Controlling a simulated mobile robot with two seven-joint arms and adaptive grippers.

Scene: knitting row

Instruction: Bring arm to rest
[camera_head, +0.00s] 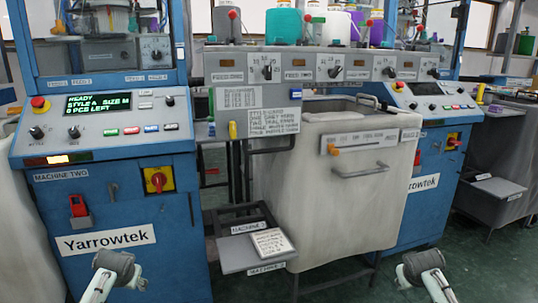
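My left gripper (119,267) is a dark grey shape at the end of a pale arm, low at the left. It is in front of the blue panel of machine two (125,220), below the Yarrowtek label. My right gripper (422,266) is low at the right, in front of the lower part of the right-hand blue machine (408,218) and the green floor. Neither gripper is seen holding anything. Their fingers are too small and turned away to tell open from shut.
A grey tray (232,257) with a printed card (272,242) juts out between the grippers. A cream fabric bin (290,190) with a handle stands behind it. Machine two has a red-and-yellow switch (157,180). Green floor (475,265) is clear at the right.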

